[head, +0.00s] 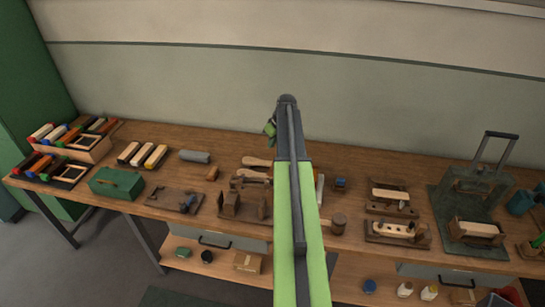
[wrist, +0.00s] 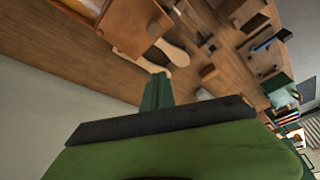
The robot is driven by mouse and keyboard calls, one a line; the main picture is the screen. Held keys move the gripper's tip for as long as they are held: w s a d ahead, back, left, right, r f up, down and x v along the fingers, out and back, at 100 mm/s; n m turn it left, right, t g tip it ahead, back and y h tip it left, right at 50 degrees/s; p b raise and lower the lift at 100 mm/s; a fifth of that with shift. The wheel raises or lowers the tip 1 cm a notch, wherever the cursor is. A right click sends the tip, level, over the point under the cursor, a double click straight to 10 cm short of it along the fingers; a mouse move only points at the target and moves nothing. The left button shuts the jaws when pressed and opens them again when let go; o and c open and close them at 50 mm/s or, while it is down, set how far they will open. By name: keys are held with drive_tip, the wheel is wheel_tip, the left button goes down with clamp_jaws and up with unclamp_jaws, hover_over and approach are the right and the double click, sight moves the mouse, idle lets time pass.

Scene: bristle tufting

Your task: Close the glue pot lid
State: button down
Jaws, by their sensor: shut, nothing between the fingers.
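I cannot pick out the glue pot or its lid for certain. A small blue pot-like thing (head: 340,184) stands on the workbench just right of my arm in the head view, too small to show whether it has a lid. My gripper (head: 270,130) is raised above the back of the bench, mostly hidden behind my arm. In the wrist view my gripper (wrist: 157,92) shows as narrow green fingers, shut and empty, pointing over the bench near pale wooden handles (wrist: 166,56). My arm hides part of the bench middle in the head view.
The wooden workbench (head: 135,148) is crowded. A green box (head: 116,183) and wooden blocks stand at left, a mallet (head: 338,222) and wooden jigs in the middle, and a dark press (head: 476,185) at right. The lower shelf holds jars and bottles. The wall is close behind.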

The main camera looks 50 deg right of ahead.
drive_tip(key=b+x, duration=1.1)
drive_tip(key=x, duration=0.1)
drive_tip(key=s, duration=0.3)
drive_tip(key=s+r+p, duration=0.1)
drive_tip(key=shift+s+a+r, duration=0.1)
drive_tip(key=shift+s+a, duration=0.2)
